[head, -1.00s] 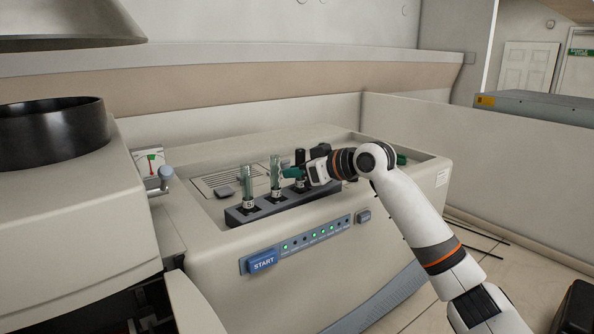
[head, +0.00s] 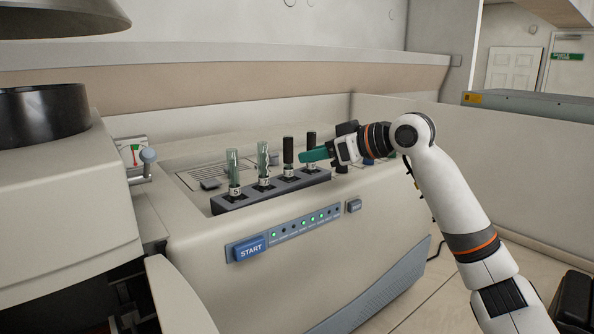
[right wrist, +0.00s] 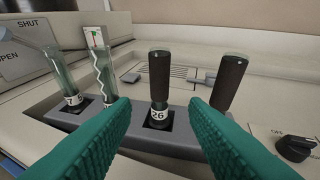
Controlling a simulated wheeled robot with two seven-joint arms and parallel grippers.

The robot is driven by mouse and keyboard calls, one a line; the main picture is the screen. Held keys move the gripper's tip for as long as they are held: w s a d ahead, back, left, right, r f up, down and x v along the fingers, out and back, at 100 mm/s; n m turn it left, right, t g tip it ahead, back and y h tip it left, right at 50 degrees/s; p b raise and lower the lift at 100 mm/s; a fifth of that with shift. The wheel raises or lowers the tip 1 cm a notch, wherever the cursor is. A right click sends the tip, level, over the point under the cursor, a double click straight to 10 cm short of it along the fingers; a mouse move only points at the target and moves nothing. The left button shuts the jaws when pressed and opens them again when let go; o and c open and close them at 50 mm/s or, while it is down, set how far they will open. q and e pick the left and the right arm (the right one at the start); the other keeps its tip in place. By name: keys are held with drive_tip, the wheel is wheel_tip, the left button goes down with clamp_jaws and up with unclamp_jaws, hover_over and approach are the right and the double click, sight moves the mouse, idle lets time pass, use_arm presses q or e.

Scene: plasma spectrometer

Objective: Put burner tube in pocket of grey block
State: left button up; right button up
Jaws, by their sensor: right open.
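The grey block (head: 222,207) sits on top of the beige instrument. It holds two clear glass tubes, the left one (head: 233,168) and one with a zigzag inside (head: 263,158). To their right stand two black-topped tubes, the nearer (head: 288,150) and the farther (head: 312,138). In the right wrist view the nearer black tube (right wrist: 160,75) is labelled 26 and stands upright in its pocket; the other's foot is hidden by a finger. I cannot tell which is the burner tube. My right gripper (head: 304,156), with green fingers, is open and empty, facing tube 26 without touching it.
A blue START button (head: 250,248) and green lights are on the front panel. A gauge with a lever (head: 148,156) stands left of the block. In the right wrist view a black OFF knob (right wrist: 295,148) is at the right. A vented panel (head: 215,170) lies behind the block.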

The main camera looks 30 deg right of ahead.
drive_tip(key=shift+b+v, duration=0.45)
drive_tip(key=shift+v, duration=1.15)
